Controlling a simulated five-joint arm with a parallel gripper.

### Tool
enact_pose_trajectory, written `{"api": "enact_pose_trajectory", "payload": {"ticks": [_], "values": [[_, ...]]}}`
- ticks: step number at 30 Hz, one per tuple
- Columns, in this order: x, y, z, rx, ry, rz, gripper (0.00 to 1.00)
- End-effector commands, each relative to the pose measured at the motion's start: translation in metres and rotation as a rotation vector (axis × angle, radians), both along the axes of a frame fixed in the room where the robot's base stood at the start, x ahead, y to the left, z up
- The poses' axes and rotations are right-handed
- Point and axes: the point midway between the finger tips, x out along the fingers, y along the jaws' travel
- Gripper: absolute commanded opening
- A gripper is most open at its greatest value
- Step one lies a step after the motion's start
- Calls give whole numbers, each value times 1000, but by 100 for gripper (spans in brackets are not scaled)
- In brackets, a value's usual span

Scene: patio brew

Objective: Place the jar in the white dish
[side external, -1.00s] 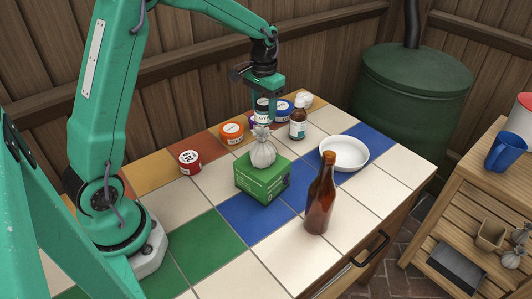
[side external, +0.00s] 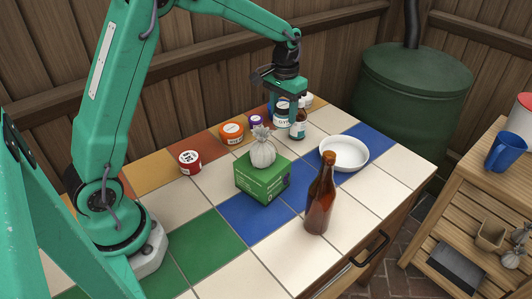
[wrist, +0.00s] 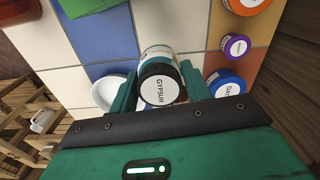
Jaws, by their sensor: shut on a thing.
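The jar (side external: 281,118), with a black lid whose white label reads GYPSUM in the wrist view (wrist: 159,84), is held upright between the fingers of my gripper (side external: 288,112). My gripper (wrist: 160,88) is shut on it. The white dish (side external: 344,152) stands on the tiled counter to the right of my gripper, and looks empty in the side view. In the wrist view the dish (wrist: 104,94) lies left of the jar, partly hidden by a finger. Whether the jar clears the tiles is hard to tell.
A tall brown bottle (side external: 320,200) stands in front of the dish. A green box (side external: 262,180) carries a tied pouch (side external: 262,153). Orange (side external: 232,132), purple (side external: 256,121), red (side external: 190,162) and blue (wrist: 226,82) containers stand nearby.

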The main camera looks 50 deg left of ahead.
Motion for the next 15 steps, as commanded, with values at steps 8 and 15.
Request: {"api": "enact_pose_trajectory", "payload": {"ticks": [8, 15], "values": [[25, -89, 6, 0, 0, 7, 22], [32, -165, 10, 0, -1, 21, 22]]}}
